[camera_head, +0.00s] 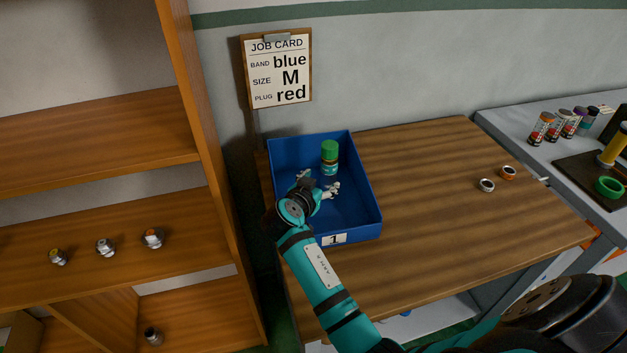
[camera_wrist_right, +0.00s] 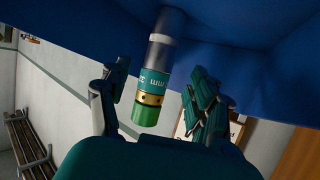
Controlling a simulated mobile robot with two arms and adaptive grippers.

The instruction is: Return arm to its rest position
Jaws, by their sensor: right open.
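My right arm (camera_head: 322,270) reaches in from the lower right, and its gripper (camera_head: 319,183) is over the blue bin (camera_head: 357,218) marked 1. The gripper is open. A cylindrical piece (camera_head: 329,168) with a green end, a teal band and a grey body stands upright in the bin, just beyond the fingers. In the right wrist view the piece (camera_wrist_right: 158,83) shows upside down between the spread fingers (camera_wrist_right: 158,75), with gaps on both sides. My left gripper is not in view.
A job card (camera_head: 278,70) reads blue, M, red. A wooden shelf (camera_head: 90,125) with several fittings stands close on the left. Two rings (camera_head: 487,185) lie on the wooden table (camera_head: 440,225). A grey bench (camera_head: 500,120) with several cylinders is at right. The table's middle is clear.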

